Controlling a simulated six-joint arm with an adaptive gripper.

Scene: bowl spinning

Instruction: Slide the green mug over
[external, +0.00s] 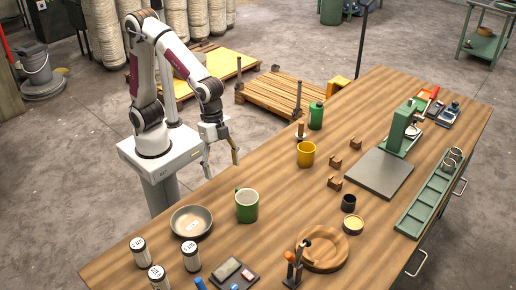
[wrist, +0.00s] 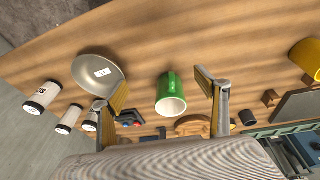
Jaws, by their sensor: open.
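The green mug (external: 247,207) stands upright on the wooden table, just right of a metal bowl. In the wrist view the green mug (wrist: 171,94) shows between the two fingers, some way beyond them. My gripper (external: 221,162) is open and empty, above the table's back edge, behind and to the left of the mug. Its two fingers also show spread wide in the wrist view (wrist: 160,95). Nothing touches the mug.
A metal bowl (external: 191,222) sits left of the mug, with several white canisters (external: 191,255) in front of it. A round wooden tray (external: 322,249) lies toward the front. Bare wood surrounds the green mug's right side.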

